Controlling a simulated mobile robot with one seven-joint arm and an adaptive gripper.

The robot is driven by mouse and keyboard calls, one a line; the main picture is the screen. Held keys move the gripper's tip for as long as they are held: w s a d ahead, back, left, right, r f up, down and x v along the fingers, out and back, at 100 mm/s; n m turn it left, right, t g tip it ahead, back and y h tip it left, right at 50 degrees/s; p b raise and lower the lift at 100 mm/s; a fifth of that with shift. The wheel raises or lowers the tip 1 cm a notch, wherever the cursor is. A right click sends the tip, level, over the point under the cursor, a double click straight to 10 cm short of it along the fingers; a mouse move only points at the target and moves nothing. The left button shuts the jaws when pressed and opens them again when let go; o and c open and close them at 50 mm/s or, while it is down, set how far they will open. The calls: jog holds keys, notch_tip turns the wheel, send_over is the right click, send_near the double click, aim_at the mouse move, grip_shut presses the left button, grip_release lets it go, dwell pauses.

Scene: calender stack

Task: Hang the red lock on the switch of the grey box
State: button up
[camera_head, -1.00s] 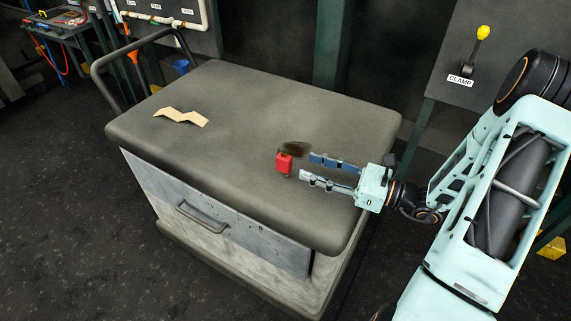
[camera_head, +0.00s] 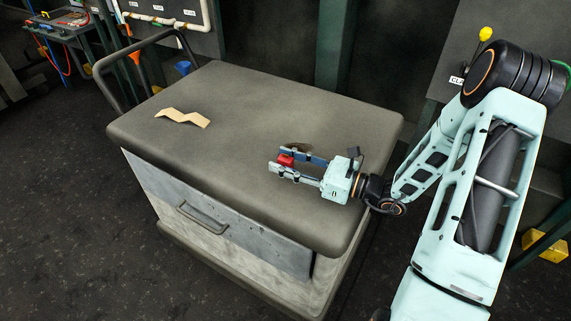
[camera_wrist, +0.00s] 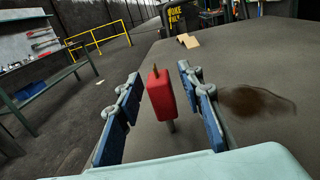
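The red lock (camera_head: 286,159) is on the grey cart top, near its right part. My gripper (camera_head: 287,162) is open around it, with one finger on each side. In the wrist view the red lock (camera_wrist: 161,95) stands between the two blue-padded fingers (camera_wrist: 160,110), with a visible gap on both sides, so it does not look gripped. A metal shackle part shows below the red body.
The cart top (camera_head: 240,110) is mostly clear. A tan folded piece (camera_head: 183,117) lies at its far left, and a dark stain (camera_wrist: 256,102) shows beside the lock. A panel with a yellow-knobbed lever (camera_head: 486,34) stands behind my arm.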

grip_shut()
jog(key=shift+r, duration=0.1)
